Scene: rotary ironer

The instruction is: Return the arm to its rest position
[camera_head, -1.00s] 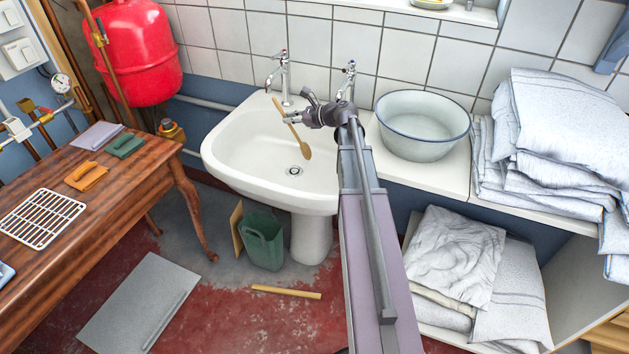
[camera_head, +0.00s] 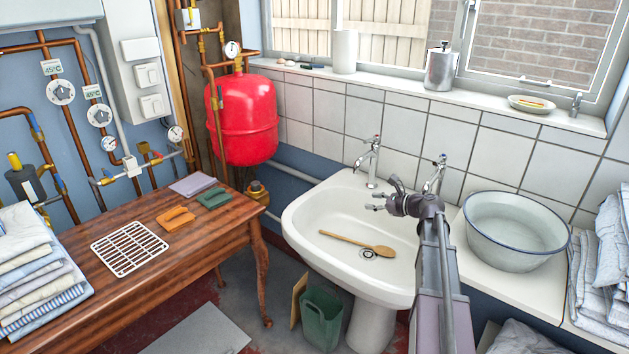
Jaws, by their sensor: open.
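My gripper (camera_head: 379,201) is at the end of my arm, over the right part of the white sink (camera_head: 302,221), in front of the taps. Its jaws are open and empty. A wooden spoon (camera_head: 357,244) lies in the sink basin, with its bowl end by the drain. The spoon is apart from my gripper. My arm (camera_head: 436,270) reaches up from the bottom of the picture, at the right of the sink.
An enamel bowl (camera_head: 515,232) stands on the counter right of my arm, near folded linen (camera_head: 598,262). Two taps (camera_head: 372,160) rise behind the sink. A wooden table (camera_head: 187,258) with a white rack (camera_head: 130,248) stands left. A green bin (camera_head: 321,319) is below the sink.

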